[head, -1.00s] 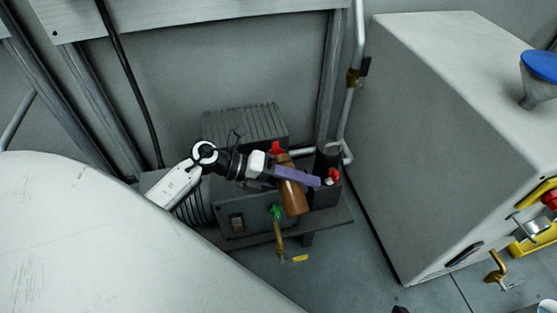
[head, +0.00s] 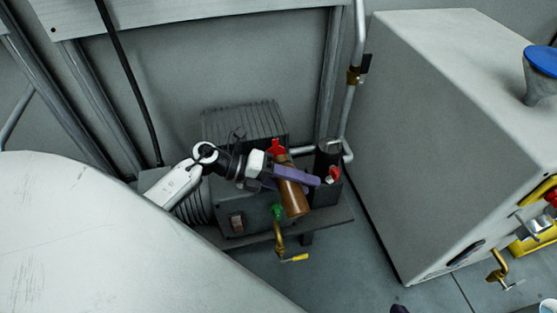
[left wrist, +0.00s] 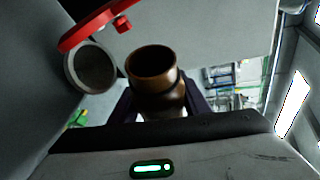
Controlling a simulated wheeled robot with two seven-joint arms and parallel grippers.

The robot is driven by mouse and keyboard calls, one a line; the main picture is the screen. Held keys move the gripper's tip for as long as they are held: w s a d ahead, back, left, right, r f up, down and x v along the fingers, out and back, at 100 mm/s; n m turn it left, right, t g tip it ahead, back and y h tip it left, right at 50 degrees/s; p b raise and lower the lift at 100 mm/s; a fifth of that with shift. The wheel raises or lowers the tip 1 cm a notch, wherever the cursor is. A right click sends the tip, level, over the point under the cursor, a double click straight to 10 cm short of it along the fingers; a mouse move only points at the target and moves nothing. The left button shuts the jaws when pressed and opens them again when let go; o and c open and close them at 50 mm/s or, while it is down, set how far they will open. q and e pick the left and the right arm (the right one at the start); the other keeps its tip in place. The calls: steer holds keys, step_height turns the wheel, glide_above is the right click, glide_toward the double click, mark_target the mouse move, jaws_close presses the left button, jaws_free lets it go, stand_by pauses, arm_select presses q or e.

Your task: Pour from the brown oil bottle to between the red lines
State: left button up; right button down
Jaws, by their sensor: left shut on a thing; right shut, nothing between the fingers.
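My left gripper (head: 291,174), with purple fingers, is shut on the brown oil bottle (head: 294,201) in front of the grey machine. The bottle is tilted, its upper end near the red lid (head: 276,147). In the left wrist view the bottle's open mouth (left wrist: 152,61) is beside a round grey opening (left wrist: 92,68), apart from it in the picture. The red lid also shows there, above the opening (left wrist: 98,24). I see no stream of oil. I cannot make out the red lines. A small purple tip of my right gripper (head: 400,309) shows at the bottom edge.
The grey machine (head: 245,125) stands on a shelf, with a green-topped brass tap (head: 278,228) at its front. A dark cylinder (head: 328,154) and a small red-and-white item (head: 333,174) are right of the bottle. A big grey cabinet (head: 430,130) stands further right.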

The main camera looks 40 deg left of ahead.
arm_select(q)
steer(key=shift+r, duration=0.15)
arm_select(e)
steer(key=shift+w+r, duration=0.15)
steer(key=shift+w, duration=0.05)
arm_select(q)
steer(key=shift+n+h, duration=0.3)
arm_select(e)
steer(key=shift+f, duration=0.25)
arm_select(q)
steer(key=shift+r+n+p, duration=0.3)
steer(key=shift+r, duration=0.1)
arm_select(e)
steer(key=shift+s+d+f, duration=0.2)
steer(key=shift+s, duration=0.1)
stand_by(0.4)
steer(key=shift+w+r, duration=0.15)
steer(key=shift+w, duration=0.1)
stand_by(0.4)
